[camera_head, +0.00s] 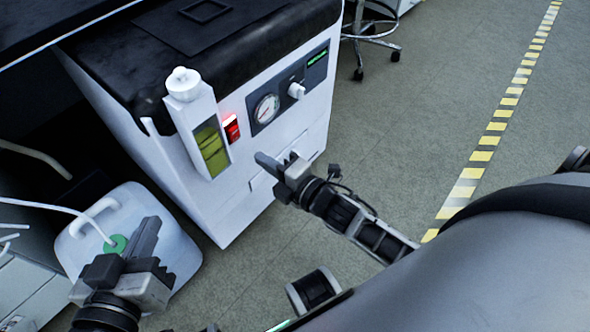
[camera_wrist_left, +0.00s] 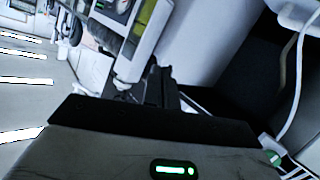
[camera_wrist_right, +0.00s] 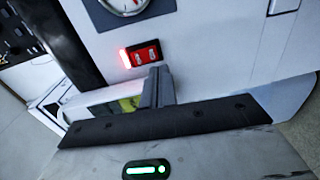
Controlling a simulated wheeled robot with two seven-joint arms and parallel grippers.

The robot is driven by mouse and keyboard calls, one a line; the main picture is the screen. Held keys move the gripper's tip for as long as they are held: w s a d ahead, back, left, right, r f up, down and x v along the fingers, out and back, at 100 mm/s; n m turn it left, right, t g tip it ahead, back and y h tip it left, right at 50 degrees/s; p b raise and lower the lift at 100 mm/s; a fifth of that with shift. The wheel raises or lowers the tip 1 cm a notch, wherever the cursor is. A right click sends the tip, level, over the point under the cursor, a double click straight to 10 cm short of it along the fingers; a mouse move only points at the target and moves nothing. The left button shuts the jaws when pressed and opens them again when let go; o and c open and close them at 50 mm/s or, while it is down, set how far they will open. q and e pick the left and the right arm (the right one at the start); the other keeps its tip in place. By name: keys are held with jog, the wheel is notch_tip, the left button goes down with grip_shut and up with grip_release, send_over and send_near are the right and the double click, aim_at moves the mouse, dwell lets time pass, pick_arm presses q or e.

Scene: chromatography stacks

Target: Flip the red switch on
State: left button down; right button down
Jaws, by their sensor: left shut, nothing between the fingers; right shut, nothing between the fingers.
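The red switch (camera_head: 231,129) is on the front of a white machine (camera_head: 240,190), between a sight tube and a gauge panel. It glows red along one edge. In the right wrist view the red switch (camera_wrist_right: 144,55) shows just beyond the fingertips. My right gripper (camera_head: 262,160) is shut and empty, in front of the machine, to the right of and below the switch. It also shows in the right wrist view (camera_wrist_right: 157,75). Whether it touches the panel I cannot tell. My left gripper (camera_head: 150,225) is shut and empty, over a white jug, away from the switch.
The sight tube (camera_head: 211,148) with yellow-green liquid juts out left of the switch. A round gauge (camera_head: 266,109) and a white knob (camera_head: 296,90) are to its right. The white jug (camera_head: 180,240) stands at lower left. Open floor (camera_head: 420,120) lies to the right.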

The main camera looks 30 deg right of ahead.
pick_arm(q)
jog(key=shift+s+a+f+g+p, duration=0.1)
jog(key=shift+a+f+g+p, duration=0.15)
jog(key=shift+f+g+p, duration=0.4)
pick_arm(e)
jog(key=f+v, duration=0.1)
jog(key=v, duration=0.6)
jog(key=shift+s+d+f, duration=0.15)
jog(key=shift+s+f, duration=0.2)
jog(key=shift+s, duration=0.05)
pick_arm(q)
jog(key=shift+t+y, duration=0.3)
jog(key=shift+t, duration=0.05)
